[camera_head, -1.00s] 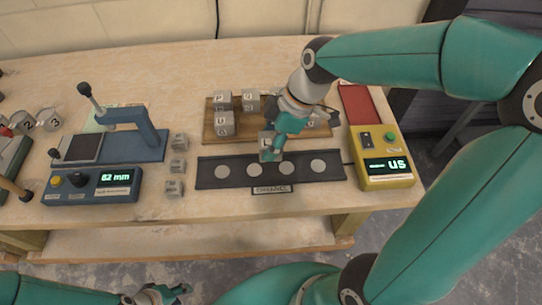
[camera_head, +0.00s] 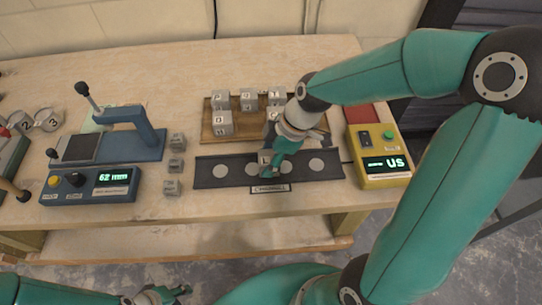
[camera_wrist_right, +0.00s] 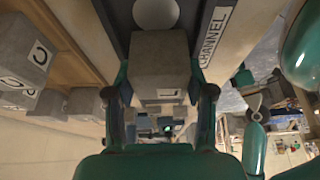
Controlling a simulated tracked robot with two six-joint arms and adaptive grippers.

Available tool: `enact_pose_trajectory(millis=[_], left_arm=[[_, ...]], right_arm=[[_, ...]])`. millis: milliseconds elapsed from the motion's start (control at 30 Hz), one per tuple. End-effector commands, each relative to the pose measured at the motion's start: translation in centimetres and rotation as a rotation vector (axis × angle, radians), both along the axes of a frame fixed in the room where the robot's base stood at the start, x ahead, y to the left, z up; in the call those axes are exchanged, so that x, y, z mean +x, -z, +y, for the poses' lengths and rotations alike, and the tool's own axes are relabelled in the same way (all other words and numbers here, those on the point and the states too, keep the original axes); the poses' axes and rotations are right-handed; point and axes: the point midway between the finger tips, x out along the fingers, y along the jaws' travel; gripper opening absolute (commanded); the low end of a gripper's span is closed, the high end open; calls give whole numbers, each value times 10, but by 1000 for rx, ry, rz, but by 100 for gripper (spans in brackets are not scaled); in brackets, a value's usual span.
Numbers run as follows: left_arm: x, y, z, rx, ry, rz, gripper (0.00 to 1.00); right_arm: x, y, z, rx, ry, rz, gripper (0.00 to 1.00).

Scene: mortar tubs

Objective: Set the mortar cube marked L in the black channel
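The channel's wall and one disc show in the right wrist view (camera_wrist_right: 156,12). My left gripper (camera_head: 163,295) is at the bottom edge, away from the cubes; its opening is unclear.
A wooden rack (camera_head: 208,130) with several lettered cubes stands behind the channel. Several loose cubes (camera_head: 177,165) line its left side, beside a blue device (camera_head: 115,180) reading 62 mm.

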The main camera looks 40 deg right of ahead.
Motion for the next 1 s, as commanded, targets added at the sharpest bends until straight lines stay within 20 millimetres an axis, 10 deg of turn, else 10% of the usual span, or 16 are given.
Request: enact_pose_trajectory(millis=[567, 1000], left_arm=[[0, -2, 0, 0, 0, 0, 40], [0, -3, 0, 0, 0, 0, 40]], right_arm=[[-1, -8, -3, 0, 2, -3, 77], [-17, -82, -30, -1, 4, -5, 77]])
